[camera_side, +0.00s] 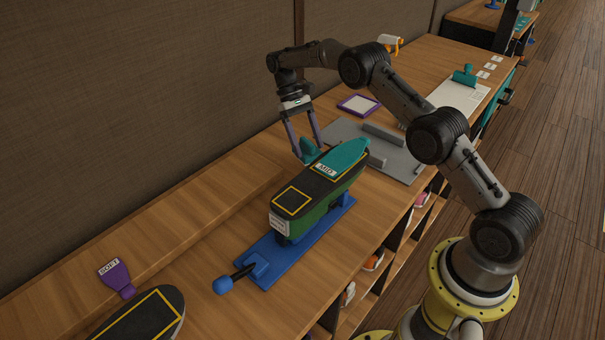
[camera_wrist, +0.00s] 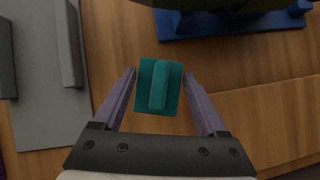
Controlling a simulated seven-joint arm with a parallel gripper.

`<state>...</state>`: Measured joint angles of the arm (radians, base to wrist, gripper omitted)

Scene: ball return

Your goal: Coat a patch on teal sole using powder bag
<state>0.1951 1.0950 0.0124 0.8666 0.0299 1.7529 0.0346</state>
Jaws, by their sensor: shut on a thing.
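The sole with a teal end (camera_side: 346,154) lies face up on a shoe form clamped in a blue stand (camera_side: 262,245). A white label on it reads MID. A yellow outline marks a patch (camera_side: 292,200) on its black part. My gripper (camera_side: 307,147) is shut on a teal ridged block, apparently the powder bag (camera_wrist: 158,87), which shows between the purple fingers in the wrist view. In the side view it is just left of the teal end of the sole, low near the bench. I cannot tell whether it touches the bench. The patch is not visible in the wrist view.
A grey plate with raised bars (camera_side: 400,152) lies behind the shoe stand. A purple-rimmed tray (camera_side: 357,105) is further back. A teal handled tool (camera_side: 464,75) stands on a white sheet. Another sole (camera_side: 145,318) with a purple SOFT tag is at front left. The bench's left strip is clear.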

